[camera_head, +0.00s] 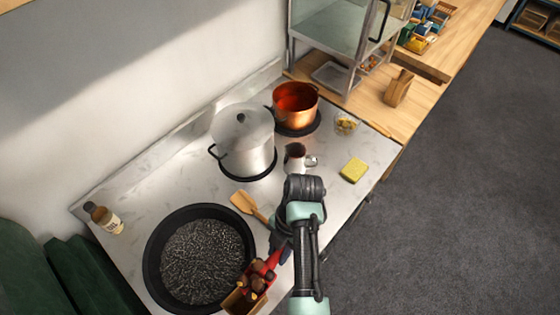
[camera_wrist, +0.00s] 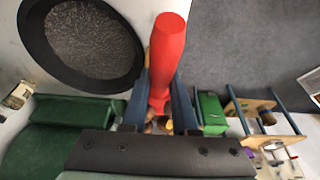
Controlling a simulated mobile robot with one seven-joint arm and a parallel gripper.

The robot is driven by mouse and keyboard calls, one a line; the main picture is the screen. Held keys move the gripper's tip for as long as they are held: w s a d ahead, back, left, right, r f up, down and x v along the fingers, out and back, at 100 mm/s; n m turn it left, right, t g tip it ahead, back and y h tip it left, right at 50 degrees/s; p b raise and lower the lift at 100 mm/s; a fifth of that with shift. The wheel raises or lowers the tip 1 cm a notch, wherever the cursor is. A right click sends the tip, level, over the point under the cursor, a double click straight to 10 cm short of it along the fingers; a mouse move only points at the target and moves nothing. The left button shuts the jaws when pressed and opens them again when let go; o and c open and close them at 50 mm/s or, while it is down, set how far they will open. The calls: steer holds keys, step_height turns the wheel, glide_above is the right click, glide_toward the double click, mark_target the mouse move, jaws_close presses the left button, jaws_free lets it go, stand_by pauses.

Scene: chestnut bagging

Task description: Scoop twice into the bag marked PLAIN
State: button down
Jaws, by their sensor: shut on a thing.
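My gripper (camera_head: 282,247) is shut on the red handle of a scoop (camera_head: 259,270), in front of the pan's right edge in the head view. Several brown chestnuts (camera_head: 258,284) lie in the scoop's brown body. In the wrist view, the red handle (camera_wrist: 167,50) stands between my gripper's fingers (camera_wrist: 161,88), with bits of chestnut showing below it. The wide black pan (camera_head: 153,262) holds dark grey grainy stuff; no chestnuts can be made out in it. I can make out no bag marked PLAIN in either view.
A lidded steel pot (camera_head: 243,150), a copper pot (camera_head: 296,103), a small metal jug (camera_head: 295,157), a wooden spatula (camera_head: 245,204) and a yellow sponge (camera_head: 354,169) stand or lie on the marble counter. A bottle (camera_head: 103,217) is at left. Grey floor is clear at right.

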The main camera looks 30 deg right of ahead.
steer(key=r+h+p, duration=0.1)
steer(key=a+r, duration=0.1)
steer(key=r+t+h+p, duration=0.1)
steer(key=shift+s+a+h+p, duration=0.25)
steer(key=shift+a+h+p, duration=0.05)
steer(key=shift+s+a+r+h, duration=0.2)
steer(key=shift+a+r+h, duration=0.35)
steer(key=shift+h, duration=0.25)
steer(key=a+r+h, duration=0.1)
steer(key=s+a+r+t+h, duration=0.1)
steer(key=a+h, duration=0.1)
steer(key=a+r+t+h, duration=0.1)
steer(key=h, duration=0.1)
steer(key=shift+s+a, duration=0.2)
steer(key=shift+a, duration=0.1)
